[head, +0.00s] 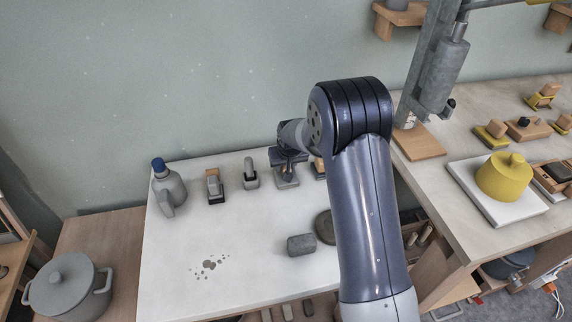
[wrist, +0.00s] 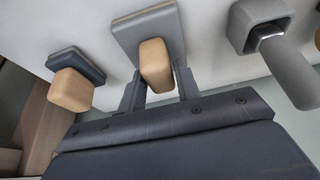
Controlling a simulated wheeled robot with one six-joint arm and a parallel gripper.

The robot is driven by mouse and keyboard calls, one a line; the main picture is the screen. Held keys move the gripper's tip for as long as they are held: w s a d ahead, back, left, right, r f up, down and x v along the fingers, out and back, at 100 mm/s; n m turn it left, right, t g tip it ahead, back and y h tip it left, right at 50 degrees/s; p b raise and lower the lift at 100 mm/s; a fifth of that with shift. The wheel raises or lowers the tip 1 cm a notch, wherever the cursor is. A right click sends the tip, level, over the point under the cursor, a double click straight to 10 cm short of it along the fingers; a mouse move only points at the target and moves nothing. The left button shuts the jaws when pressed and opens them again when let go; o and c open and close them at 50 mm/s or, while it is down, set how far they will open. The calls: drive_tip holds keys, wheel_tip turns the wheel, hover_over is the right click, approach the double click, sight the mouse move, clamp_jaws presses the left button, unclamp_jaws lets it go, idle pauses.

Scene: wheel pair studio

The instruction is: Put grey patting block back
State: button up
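The grey patting block is a flat grey slab with a pale wooden grip. In the wrist view the block (wrist: 139,32) is between my fingers, which lie close against both sides of its grip. My gripper (wrist: 160,85) looks shut on that grip. In the head view my gripper (head: 289,160) points down at the back of the white table, and the grey slab (head: 287,182) shows beneath it, in line with the other tools. I cannot tell whether the slab rests on the table. The wooden grip is mostly hidden by my gripper in the head view.
A dark-based block with a wooden grip (wrist: 74,88) stands close on one side, a grey-handled tool (head: 250,174) on the other. A wooden-topped tool (head: 213,186) and grey bottle (head: 169,188) stand further left. A grey cylinder (head: 301,245) lies forward. The white table's (head: 240,230) middle is mostly clear.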

drive_tip(key=o, duration=0.3)
drive_tip(key=shift+r, duration=0.25)
drive_tip(key=v, duration=1.2)
idle(0.8)
drive_tip(key=shift+a, duration=0.1)
